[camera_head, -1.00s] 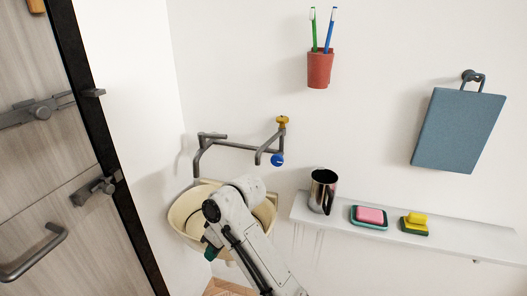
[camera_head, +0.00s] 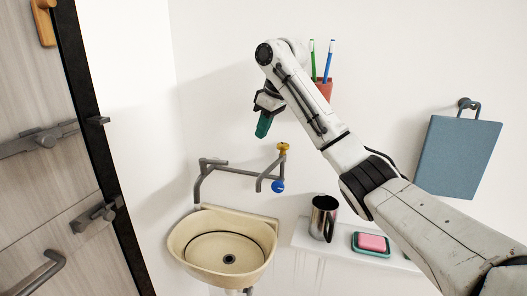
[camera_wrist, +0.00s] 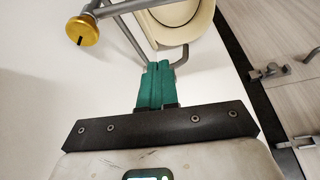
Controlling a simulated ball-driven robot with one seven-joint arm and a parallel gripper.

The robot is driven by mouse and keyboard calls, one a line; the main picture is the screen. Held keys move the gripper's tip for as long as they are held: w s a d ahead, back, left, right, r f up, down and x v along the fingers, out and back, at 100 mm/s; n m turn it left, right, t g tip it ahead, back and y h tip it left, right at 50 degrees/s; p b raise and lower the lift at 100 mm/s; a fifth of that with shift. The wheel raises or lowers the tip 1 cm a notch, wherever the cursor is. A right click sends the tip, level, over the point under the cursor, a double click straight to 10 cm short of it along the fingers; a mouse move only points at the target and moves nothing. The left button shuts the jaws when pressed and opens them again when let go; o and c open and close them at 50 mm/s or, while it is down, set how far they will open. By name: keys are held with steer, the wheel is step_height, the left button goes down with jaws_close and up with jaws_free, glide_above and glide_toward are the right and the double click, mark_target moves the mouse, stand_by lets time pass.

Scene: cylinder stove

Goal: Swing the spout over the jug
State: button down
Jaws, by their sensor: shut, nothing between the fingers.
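The metal jug (camera_head: 324,218) stands upright on the white shelf, right of the basin. My gripper (camera_head: 263,127) has green fingers, shut and empty, and hangs above the pipe, left of the yellow knob. In the wrist view my gripper (camera_wrist: 155,70) points toward the pipe (camera_wrist: 122,6), with the yellow knob (camera_wrist: 83,31) at the upper left. I cannot tell whether the fingers touch the pipe.
The beige basin (camera_head: 183,248) is below the spout. The shelf (camera_head: 305,239) also holds a pink soap (camera_head: 372,242) on a dish. A red cup (camera_head: 325,88) with toothbrushes is partly behind my arm. A blue board (camera_head: 457,157) hangs at right. A wooden door (camera_head: 40,90) is at left.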

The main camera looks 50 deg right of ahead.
step_height(320, 180, down, 10)
steer(key=p, duration=0.3)
steer(key=shift+s, duration=0.25)
steer(key=shift+s+d, duration=0.2)
stand_by(0.4)
